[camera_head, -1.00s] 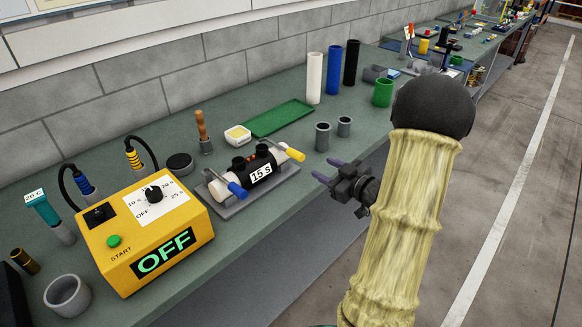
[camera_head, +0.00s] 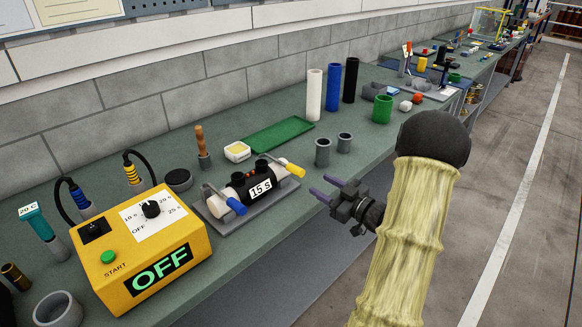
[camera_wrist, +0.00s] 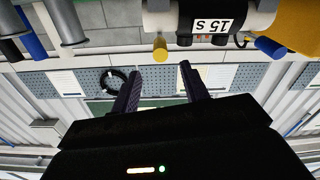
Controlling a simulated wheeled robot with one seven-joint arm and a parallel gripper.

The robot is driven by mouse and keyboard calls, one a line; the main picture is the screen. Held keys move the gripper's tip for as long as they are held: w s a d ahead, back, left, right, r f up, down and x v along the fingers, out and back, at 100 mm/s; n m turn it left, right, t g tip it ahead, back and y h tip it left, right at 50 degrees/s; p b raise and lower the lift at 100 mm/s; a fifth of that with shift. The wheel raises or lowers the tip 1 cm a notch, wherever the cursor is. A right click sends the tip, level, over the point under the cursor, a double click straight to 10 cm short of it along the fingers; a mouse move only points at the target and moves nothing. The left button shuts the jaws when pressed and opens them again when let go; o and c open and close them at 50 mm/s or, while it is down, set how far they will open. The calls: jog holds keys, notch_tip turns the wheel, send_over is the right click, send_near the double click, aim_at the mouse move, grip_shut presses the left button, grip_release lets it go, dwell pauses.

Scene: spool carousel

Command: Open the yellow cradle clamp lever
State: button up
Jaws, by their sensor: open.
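The yellow clamp lever (camera_head: 290,168) is at the right end of the cradle (camera_head: 222,224), a grey base on the bench. A black sleeve marked "15 s" (camera_head: 262,186) sits between white ends on the cradle, and a blue lever (camera_head: 235,206) is at its left end. My gripper (camera_head: 328,188) is open and empty, off the bench's front edge, to the right of the cradle and apart from it. In the wrist view the picture is upside down; the yellow lever (camera_wrist: 160,47) shows above and between my open fingers (camera_wrist: 160,75), and the blue lever (camera_wrist: 270,46) is at the right.
A yellow control box (camera_head: 140,250) reading OFF stands left of the cradle. Two grey cups (camera_head: 323,152) stand just right of the yellow lever. A green tray (camera_head: 280,136) lies behind, with white, blue and black tubes (camera_head: 332,88) beyond. The space in front of the bench is clear.

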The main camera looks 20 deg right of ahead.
aim_at(288, 166)
jog(key=p+x, duration=0.1)
jog(key=x, duration=1.2)
jog(key=shift+p, duration=0.3)
grip_shut()
